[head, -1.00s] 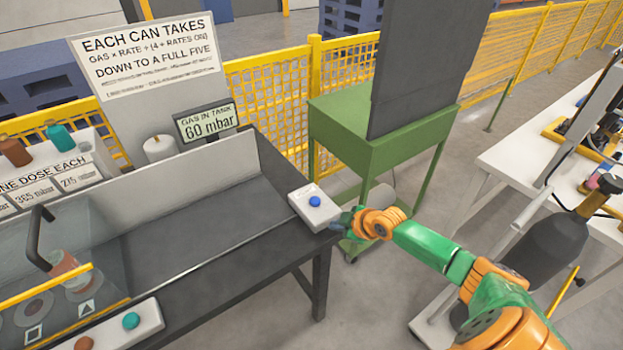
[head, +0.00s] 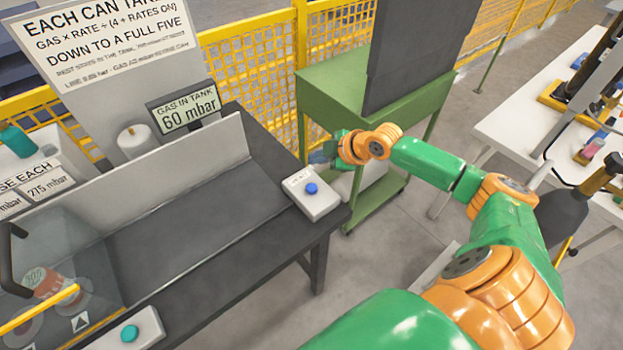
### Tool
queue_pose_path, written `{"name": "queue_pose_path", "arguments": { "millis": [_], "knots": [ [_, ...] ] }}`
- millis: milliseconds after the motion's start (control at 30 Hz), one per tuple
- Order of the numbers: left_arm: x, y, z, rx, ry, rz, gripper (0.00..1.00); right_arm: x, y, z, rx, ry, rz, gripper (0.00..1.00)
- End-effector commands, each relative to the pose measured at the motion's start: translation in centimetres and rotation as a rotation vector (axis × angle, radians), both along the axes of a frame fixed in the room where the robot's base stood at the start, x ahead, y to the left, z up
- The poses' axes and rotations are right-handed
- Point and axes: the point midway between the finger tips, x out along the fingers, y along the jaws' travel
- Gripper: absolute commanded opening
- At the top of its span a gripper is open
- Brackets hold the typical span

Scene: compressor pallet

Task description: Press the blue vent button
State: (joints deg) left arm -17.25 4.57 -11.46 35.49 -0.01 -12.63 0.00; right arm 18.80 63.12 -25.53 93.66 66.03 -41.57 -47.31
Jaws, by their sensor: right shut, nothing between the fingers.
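The blue vent button (head: 311,188) sits on a small white box (head: 318,203) at the right end of the dark bench (head: 190,225). My right gripper (head: 320,157) is shut and empty. In the picture it shows just above and to the right of the button box, apart from it, with the green cart behind it. Its fingertips are small and partly hidden by the orange wrist. The display (head: 186,108) reads "GAS IN TANK 60 mbar". My left gripper is not in view.
A grey upright panel (head: 160,190) runs along the bench. A teal button (head: 130,333) is on another white box at the front left, by a clear cover with a yellow bar (head: 40,308). A green cart (head: 340,95) stands behind, and a white table (head: 510,120) at the right.

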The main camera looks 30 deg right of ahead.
Motion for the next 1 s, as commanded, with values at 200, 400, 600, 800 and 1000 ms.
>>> {"name": "queue_pose_path", "arguments": {
  "millis": [200, 400, 600, 800, 1000],
  "knots": [
    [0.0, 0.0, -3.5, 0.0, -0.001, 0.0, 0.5, 0.0, 0.0, -3.4, -0.001, 0.001, -0.001, 0.0],
    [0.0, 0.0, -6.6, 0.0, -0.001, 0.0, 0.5, 0.0, 0.0, -6.3, 0.0, 0.0, 0.0, 0.0],
    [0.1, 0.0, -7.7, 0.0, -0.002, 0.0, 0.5, 0.0, 0.0, -8.0, 0.001, 0.0, 0.0, 0.0],
    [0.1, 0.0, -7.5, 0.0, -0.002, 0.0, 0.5, 0.0, 0.0, -8.1, 0.001, 0.0, 0.0, 0.0],
    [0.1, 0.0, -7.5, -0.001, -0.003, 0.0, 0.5, 0.0, 0.0, -8.0, 0.001, 0.0, -0.001, 0.0]
  ]
}}
